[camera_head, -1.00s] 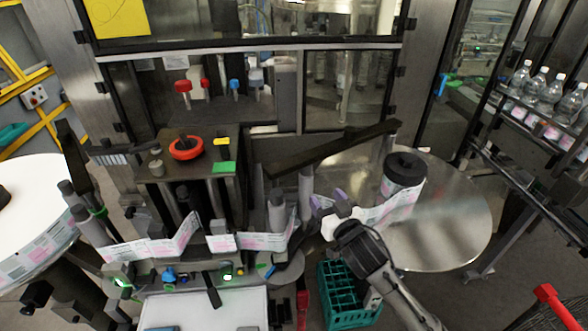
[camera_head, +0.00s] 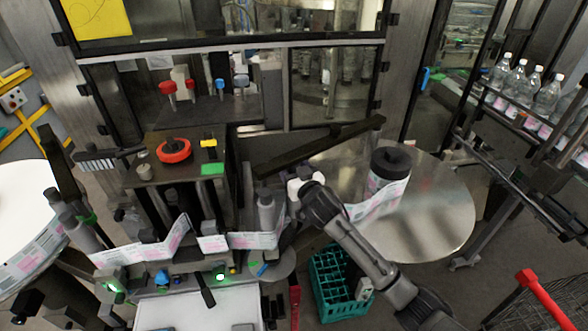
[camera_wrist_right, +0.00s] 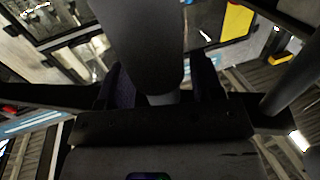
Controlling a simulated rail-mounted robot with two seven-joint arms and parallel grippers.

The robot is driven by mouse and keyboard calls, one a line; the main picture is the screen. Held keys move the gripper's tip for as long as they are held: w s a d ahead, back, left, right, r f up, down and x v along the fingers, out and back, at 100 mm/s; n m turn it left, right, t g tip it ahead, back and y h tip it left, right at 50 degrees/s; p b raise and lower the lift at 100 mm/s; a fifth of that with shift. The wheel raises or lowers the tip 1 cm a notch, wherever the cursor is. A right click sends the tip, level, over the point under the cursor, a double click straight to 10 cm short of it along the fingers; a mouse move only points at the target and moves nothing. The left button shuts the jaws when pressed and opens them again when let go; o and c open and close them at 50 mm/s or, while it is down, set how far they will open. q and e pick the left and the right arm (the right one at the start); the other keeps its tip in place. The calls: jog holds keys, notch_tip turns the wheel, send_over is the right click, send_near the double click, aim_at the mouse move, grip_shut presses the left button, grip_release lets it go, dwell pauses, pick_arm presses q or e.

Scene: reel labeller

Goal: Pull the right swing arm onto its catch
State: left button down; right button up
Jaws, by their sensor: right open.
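The right swing arm, as far as I can tell, is the long dark bar (camera_head: 325,147) slanting up to the right in front of the machine's lower window. My right gripper (camera_head: 298,182) is at the bar's lower left part, beside the grey upright posts. It is open. In the right wrist view a thick grey post (camera_wrist_right: 140,45) stands between the two dark fingers of my right gripper (camera_wrist_right: 162,82). I cannot tell whether the fingers touch it. My wrist and forearm hide part of the post and label web in the head view. I cannot pick out the catch. My left gripper is not in view.
A label reel with a black hub (camera_head: 390,163) stands on the round metal plate (camera_head: 435,215) at right. A green crate (camera_head: 335,296) is below my right forearm. Another grey post (camera_head: 266,210) stands left of the gripper. Bottles (camera_head: 520,88) line the conveyor at far right.

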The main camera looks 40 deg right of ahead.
jog(key=c, duration=1.1)
